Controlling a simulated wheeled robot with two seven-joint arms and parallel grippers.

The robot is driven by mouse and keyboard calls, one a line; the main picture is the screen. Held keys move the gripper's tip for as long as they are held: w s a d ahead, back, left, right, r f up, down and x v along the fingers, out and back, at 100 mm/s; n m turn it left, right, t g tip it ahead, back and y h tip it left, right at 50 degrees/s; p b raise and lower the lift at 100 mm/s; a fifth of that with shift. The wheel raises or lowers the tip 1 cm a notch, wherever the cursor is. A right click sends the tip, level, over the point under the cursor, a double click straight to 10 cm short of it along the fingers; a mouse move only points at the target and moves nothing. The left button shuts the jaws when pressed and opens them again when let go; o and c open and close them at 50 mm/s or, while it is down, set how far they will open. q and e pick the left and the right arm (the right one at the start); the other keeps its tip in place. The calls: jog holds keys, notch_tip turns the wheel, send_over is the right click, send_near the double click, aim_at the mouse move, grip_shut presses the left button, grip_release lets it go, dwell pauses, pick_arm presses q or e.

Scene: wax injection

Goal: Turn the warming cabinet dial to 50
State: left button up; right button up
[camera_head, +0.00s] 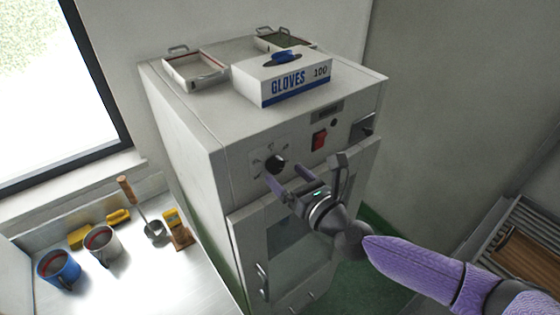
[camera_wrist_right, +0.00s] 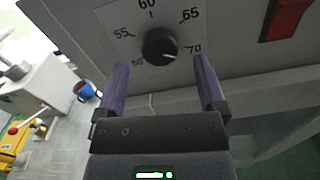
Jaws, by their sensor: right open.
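The warming cabinet (camera_head: 190,150) is a pale box with a black round dial (camera_head: 275,164) on its upper front panel. In the right wrist view the dial (camera_wrist_right: 160,46) sits on a plate marked 50, 55, 60, 65 and 70. Its white mark is at the lower right, close to the 70 side. My right gripper (camera_head: 284,174) is open and empty just in front of the dial. In the wrist view its two purple fingers (camera_wrist_right: 161,66) lie to either side of the dial, apart from it as far as I can tell. My left gripper is not in view.
A red switch (camera_head: 319,140) is right of the dial. A gloves box (camera_head: 290,90) and two metal trays (camera_head: 192,82) stand on top. Blue (camera_head: 58,268) and white (camera_head: 103,245) mugs stand on the left bench. The cabinet door (camera_head: 250,240) is below.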

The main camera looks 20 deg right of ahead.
jog(key=shift+x, duration=1.2)
grip_shut()
